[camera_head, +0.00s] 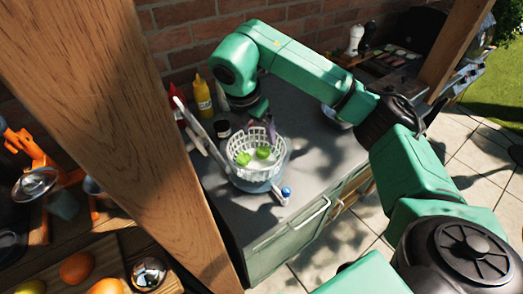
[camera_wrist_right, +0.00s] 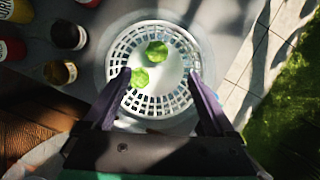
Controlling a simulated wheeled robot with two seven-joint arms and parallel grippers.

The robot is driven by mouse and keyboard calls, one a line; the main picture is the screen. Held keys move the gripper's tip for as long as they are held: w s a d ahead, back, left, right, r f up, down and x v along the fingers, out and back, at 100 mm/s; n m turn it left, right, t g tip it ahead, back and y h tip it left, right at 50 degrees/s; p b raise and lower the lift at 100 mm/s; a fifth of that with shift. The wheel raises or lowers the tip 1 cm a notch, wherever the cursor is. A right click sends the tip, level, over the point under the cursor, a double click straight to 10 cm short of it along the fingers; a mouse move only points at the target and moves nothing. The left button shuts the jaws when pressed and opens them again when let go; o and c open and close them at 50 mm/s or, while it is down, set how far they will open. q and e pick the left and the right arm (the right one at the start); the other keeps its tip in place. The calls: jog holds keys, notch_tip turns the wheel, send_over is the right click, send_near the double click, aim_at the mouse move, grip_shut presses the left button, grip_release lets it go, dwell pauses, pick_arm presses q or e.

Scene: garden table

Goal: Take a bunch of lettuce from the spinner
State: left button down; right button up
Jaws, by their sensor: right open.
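The salad spinner (camera_head: 233,147) stands on the grey counter with its white basket inside a clear bowl. Two small bunches of green lettuce lie in the basket, one on the left (camera_head: 243,159) and one on the right (camera_head: 263,152). In the right wrist view they show as an upper bunch (camera_wrist_right: 156,51) and a lower bunch (camera_wrist_right: 139,77), inside the spinner basket (camera_wrist_right: 176,101). My right gripper (camera_head: 262,131) is over the basket's far side. Its fingers (camera_wrist_right: 160,82) are spread and empty, one on each side of the basket in that view. My left gripper is not in view.
The white spinner lid (camera_head: 203,137) with its handle is tilted up at the bowl's left. A yellow bottle (camera_head: 202,96), a red bottle and dark jars (camera_head: 222,129) stand behind it. A wooden post (camera_head: 130,120) rises at the left. The counter's right part (camera_head: 325,150) is mostly clear.

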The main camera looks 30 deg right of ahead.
aim_at(263, 150)
jog(key=p+x, duration=0.1)
jog(key=x, duration=0.2)
jog(key=p+x, duration=0.1)
jog(key=x, duration=0.2)
jog(key=p+x, duration=0.2)
jog(key=x, duration=0.1)
jog(key=shift+w, duration=0.4)
jog(key=shift+d+f, duration=0.15)
jog(key=shift+f, duration=0.35)
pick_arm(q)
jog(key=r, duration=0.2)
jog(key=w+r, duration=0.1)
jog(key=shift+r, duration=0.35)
pick_arm(e)
jog(key=c, duration=1.4)
